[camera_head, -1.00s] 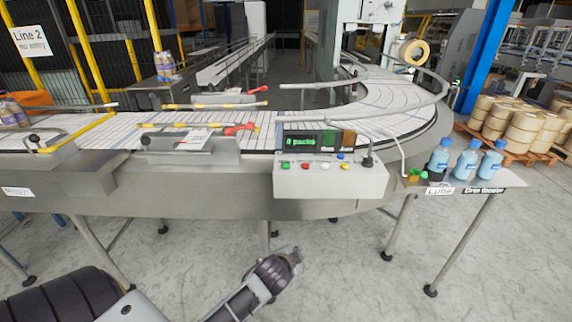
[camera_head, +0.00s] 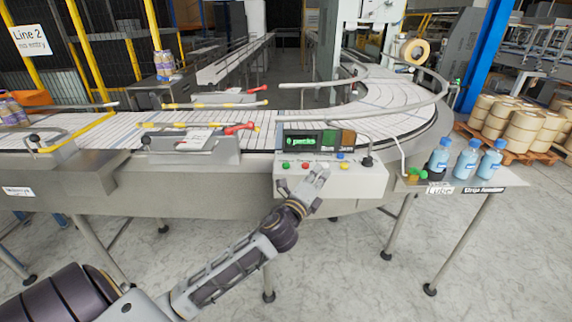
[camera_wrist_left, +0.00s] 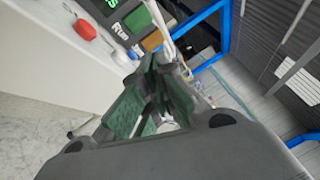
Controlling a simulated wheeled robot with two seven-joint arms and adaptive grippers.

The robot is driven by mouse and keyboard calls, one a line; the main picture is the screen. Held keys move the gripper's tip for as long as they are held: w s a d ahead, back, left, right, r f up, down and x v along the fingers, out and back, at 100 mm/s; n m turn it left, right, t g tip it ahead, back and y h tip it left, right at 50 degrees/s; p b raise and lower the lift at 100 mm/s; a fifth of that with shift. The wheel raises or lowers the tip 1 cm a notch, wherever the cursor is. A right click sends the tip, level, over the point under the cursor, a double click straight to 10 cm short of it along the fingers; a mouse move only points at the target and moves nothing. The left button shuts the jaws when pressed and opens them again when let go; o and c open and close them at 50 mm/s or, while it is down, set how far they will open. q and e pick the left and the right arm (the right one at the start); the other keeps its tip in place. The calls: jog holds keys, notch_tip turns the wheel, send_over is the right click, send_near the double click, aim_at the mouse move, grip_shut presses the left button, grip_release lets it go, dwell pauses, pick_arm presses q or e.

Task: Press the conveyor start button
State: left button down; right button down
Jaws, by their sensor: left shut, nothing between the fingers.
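The control box (camera_head: 372,182) is a pale panel on the front of the conveyor, with a dark display (camera_head: 303,139) showing green text. Its face carries a green button (camera_head: 285,165), a red button (camera_head: 306,166) and a yellow button (camera_head: 344,166); a blue one (camera_head: 341,156) sits above. In the left wrist view the red button (camera_wrist_left: 83,29) lies left of the fingers. My right gripper is not in view.
The conveyor belt (camera_head: 385,98) curves behind the box. A black knob (camera_head: 367,161) stands at the box's right end. Blue bottles (camera_head: 466,161) stand on a side shelf to the right. The floor in front is clear.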

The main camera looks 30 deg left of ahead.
pick_arm(q)
jog(key=d+r+m+g+h, duration=0.1)
jog(key=d+r+m+h, duration=0.3)
jog(key=m, duration=0.5)
jog(key=w+d+r+m+g+h, duration=0.1)
jog(key=d+r+m+h, duration=0.1)
jog(key=r+m+h, duration=0.45)
jog(key=d+r+m+g+h, duration=0.15)
jog(key=m+h, duration=0.25)
jog(key=m, duration=0.6)
jog(key=w+a+f+m+g+y, duration=0.1)
jog(key=w+a+m+g+y, duration=0.1)
jog(key=a+m+y, duration=0.4)
jog(key=w+a+f+m+g+y, duration=0.1)
jog(key=a+m+g+y, duration=0.4)
jog(key=a+m, duration=0.8)
jog(key=w+a+y, duration=0.1)
jog(key=a, duration=0.3)
jog(key=shift+a+f, duration=0.2)
jog(key=shift+f, duration=0.05)
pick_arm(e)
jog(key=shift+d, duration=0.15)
